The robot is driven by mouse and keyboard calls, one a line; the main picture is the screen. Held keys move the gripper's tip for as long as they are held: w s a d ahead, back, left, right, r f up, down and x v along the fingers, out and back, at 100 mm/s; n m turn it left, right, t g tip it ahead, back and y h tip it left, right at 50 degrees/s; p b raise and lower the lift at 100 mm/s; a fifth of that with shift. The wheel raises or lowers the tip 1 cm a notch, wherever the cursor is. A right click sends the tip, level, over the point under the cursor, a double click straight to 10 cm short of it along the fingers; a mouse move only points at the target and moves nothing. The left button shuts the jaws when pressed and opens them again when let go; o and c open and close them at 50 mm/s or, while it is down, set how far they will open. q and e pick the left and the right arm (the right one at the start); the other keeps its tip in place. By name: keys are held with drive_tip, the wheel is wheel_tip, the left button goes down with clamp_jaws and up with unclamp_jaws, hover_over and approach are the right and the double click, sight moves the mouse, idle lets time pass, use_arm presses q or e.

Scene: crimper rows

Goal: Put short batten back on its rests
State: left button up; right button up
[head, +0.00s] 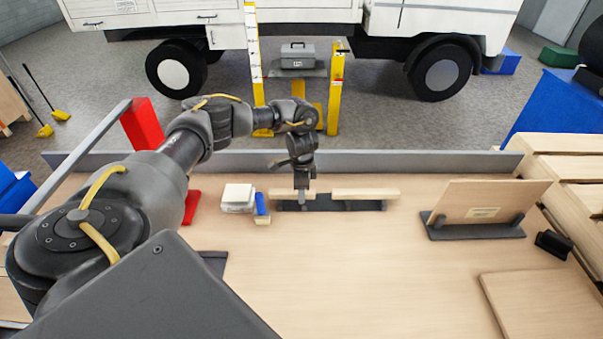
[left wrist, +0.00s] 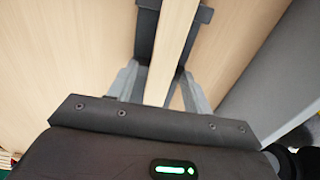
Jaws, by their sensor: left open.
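A pale batten (left wrist: 172,45) runs between the two fingers of my left gripper (left wrist: 160,88) in the left wrist view, with a dark rest (left wrist: 146,32) beyond. In the head view, my left gripper (head: 302,192) points down at the dark rest base (head: 345,206) on the bench. A light wooden length (head: 365,194) shows on the base to the right of the gripper, and another piece shows to its left. I cannot tell whether they are one piece. The gripper is open around the batten. My right gripper is not in view.
A white block (head: 238,196) and a small blue item (head: 261,205) stand just left of the rests. A wooden panel (head: 480,203) stands in a dark holder at right. A board (head: 550,305) lies front right. The bench middle is clear. A grey ledge (head: 430,162) runs behind.

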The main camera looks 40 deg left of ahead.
use_arm(q)
drive_tip(key=shift+r, duration=0.3)
wheel_tip(320, 180, up, 10)
drive_tip(key=shift+r, duration=0.1)
idle(0.7)
